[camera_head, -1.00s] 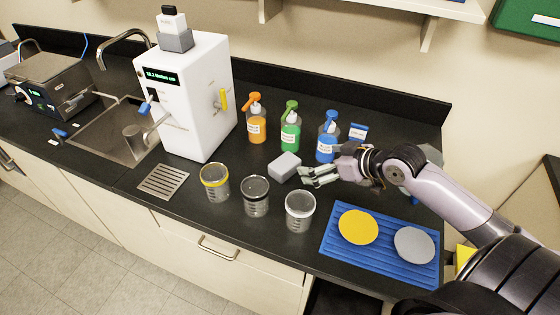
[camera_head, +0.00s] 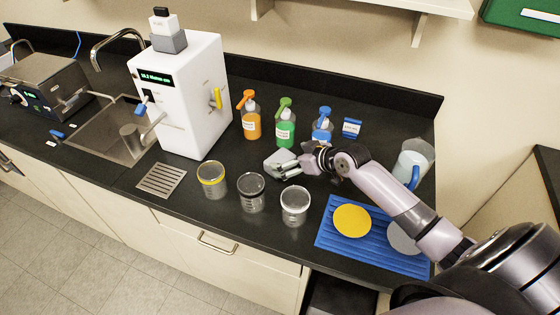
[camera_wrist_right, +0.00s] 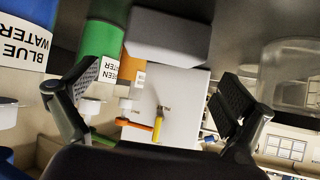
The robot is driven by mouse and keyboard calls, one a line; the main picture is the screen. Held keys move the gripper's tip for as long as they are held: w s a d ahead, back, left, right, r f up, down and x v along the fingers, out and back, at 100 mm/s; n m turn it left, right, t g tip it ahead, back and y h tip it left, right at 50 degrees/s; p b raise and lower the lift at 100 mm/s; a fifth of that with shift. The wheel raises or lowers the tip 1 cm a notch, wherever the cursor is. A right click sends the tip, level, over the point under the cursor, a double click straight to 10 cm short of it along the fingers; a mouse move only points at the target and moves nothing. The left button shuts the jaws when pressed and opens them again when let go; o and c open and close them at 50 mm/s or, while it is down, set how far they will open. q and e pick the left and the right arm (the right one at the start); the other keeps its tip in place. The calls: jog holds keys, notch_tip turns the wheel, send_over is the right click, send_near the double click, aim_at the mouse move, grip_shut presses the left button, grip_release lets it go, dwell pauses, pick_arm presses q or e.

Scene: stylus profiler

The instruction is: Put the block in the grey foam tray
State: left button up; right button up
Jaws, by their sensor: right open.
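A light-grey block (camera_head: 275,158) lies on the dark counter in front of the coloured bottles. My right gripper (camera_head: 286,168) is open at its right side, with the fingers beside and partly over it in the head view. In the right wrist view the grey block (camera_wrist_right: 168,38) shows ahead between the two spread fingers; I cannot tell whether either finger touches it. I cannot clearly pick out a grey foam tray. My left gripper is not in view.
Orange (camera_head: 251,120), green (camera_head: 285,128) and blue (camera_head: 322,127) bottles stand behind. Three clear cups, including a yellow-rimmed one (camera_head: 211,180), stand in front. A blue mat (camera_head: 330,246) holds yellow and grey discs. A white machine (camera_head: 190,100) and pitcher (camera_head: 413,163) flank the area.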

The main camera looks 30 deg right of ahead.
aim_at(282, 159)
jog(key=shift+w+a+f+p, duration=0.2)
jog(key=shift+w+f+p, duration=0.15)
jog(key=p+x, duration=0.1)
jog(key=x, duration=0.2)
jog(key=shift+s+f, duration=0.1)
jog(key=shift+f, duration=0.15)
jog(key=shift+w+a+f, duration=0.15)
jog(key=shift+w+f, duration=0.2)
jog(key=shift+w, duration=0.05)
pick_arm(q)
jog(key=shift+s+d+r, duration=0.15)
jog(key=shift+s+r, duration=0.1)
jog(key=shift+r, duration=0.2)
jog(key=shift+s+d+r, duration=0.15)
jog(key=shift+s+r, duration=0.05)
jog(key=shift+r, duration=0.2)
pick_arm(e)
jog(key=shift+c, duration=0.3)
jog(key=c, duration=0.9)
